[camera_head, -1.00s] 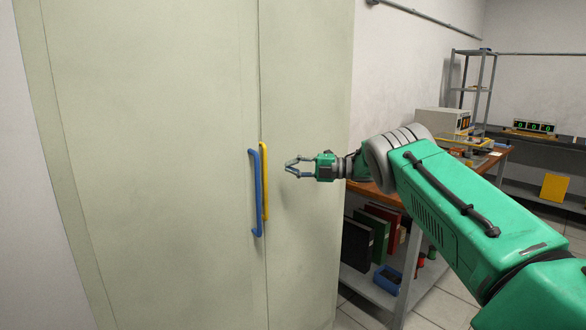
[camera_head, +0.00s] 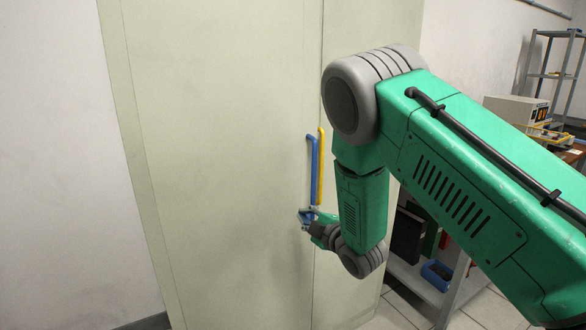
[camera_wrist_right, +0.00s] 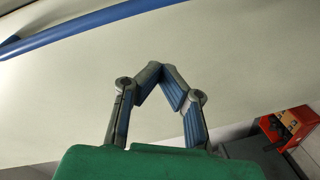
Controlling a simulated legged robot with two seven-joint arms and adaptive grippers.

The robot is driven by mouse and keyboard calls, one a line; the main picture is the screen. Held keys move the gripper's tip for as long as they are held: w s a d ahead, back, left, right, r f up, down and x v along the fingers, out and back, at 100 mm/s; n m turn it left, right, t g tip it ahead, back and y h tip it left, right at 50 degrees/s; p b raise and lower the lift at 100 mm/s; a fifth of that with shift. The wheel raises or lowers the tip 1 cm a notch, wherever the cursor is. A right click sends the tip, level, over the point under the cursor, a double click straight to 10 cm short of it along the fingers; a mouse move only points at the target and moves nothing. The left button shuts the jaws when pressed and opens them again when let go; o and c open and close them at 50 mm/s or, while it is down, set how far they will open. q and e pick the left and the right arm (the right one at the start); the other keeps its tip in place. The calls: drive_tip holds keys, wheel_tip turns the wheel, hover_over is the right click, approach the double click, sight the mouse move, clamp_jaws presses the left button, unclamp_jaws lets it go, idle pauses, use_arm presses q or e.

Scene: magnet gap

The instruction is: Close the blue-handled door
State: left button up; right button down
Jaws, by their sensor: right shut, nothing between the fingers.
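The blue-handled door (camera_head: 215,130) is a tall pale green cabinet panel filling the middle of the head view. Its blue handle (camera_head: 313,165) is a vertical bar at the door's right edge. In the wrist view the handle (camera_wrist_right: 85,28) crosses the upper left, apart from the fingertips. My right gripper (camera_head: 304,214) is at the handle's lower end in the head view, its fingers in front of the pale door. In the wrist view the right gripper (camera_wrist_right: 162,82) has its fingertips together with nothing between them. I cannot tell whether it touches the door. My left gripper is out of view.
A yellow handle (camera_head: 321,150) stands right beside the blue one, on the neighbouring panel. A shelf unit with a blue bin (camera_head: 437,274) is at the lower right. A red box (camera_wrist_right: 290,127) shows in the wrist view. Bare wall lies left of the cabinet.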

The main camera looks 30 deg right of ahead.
drive_tip(key=s+a+r+n+t+h, duration=0.1)
drive_tip(key=s+a+r+n+h, duration=0.15)
drive_tip(key=s+r, duration=0.45)
drive_tip(key=p, duration=0.1)
approach(290, 170)
drive_tip(key=shift+n+h, duration=0.25)
drive_tip(key=shift+h, duration=0.2)
drive_tip(key=w, duration=0.4)
drive_tip(key=w+d, duration=0.1)
drive_tip(key=w, duration=0.2)
drive_tip(key=shift+w, duration=0.45)
